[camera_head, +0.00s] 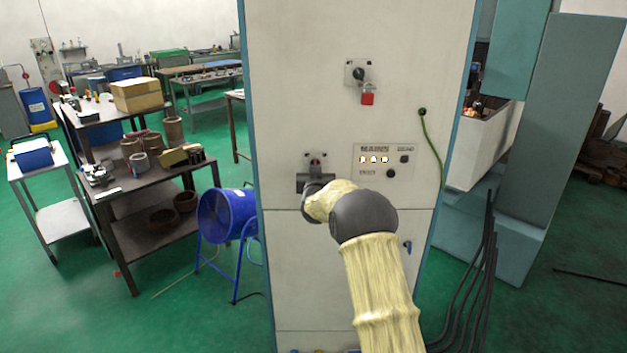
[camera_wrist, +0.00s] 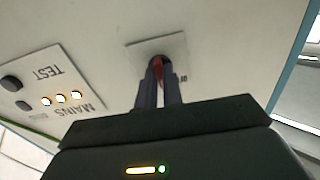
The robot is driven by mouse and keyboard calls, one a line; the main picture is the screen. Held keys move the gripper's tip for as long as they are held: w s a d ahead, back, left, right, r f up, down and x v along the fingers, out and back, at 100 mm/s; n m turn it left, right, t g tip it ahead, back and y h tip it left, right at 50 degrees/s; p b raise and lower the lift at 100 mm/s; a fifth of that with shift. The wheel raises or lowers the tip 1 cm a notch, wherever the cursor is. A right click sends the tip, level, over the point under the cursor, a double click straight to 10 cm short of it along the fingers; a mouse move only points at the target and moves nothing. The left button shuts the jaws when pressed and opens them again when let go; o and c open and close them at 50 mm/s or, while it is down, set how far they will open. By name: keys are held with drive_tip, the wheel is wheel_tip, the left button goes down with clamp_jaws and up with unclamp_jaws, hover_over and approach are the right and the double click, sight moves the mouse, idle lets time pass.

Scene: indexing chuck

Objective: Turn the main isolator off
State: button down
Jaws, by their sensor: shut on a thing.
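The main isolator is a small red handle (camera_wrist: 157,68) on a light grey plate on the cabinet front. In the head view its plate (camera_head: 314,158) shows just above my gripper (camera_head: 316,178), left of the panel marked MAINS (camera_head: 372,160). In the wrist view my gripper's two dark fingers (camera_wrist: 159,82) are closed around the red handle, one on each side. The fingers hide most of the handle and its markings, so I cannot tell its exact angle.
Three lamps (camera_wrist: 61,98) on the MAINS panel are lit. A black rotary switch (camera_head: 358,74) with a red padlock (camera_head: 367,97) sits higher on the cabinet (camera_head: 290,90). A green cable (camera_head: 436,150) hangs at right. A blue fan (camera_head: 226,215) stands left of the cabinet.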

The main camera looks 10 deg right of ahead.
drive_tip(key=shift+n+b, duration=1.7)
drive_tip(key=shift+n, duration=1.4)
drive_tip(key=c, duration=1.5)
unclamp_jaws()
drive_tip(key=shift+c, duration=0.2)
drive_tip(key=shift+s, duration=0.15)
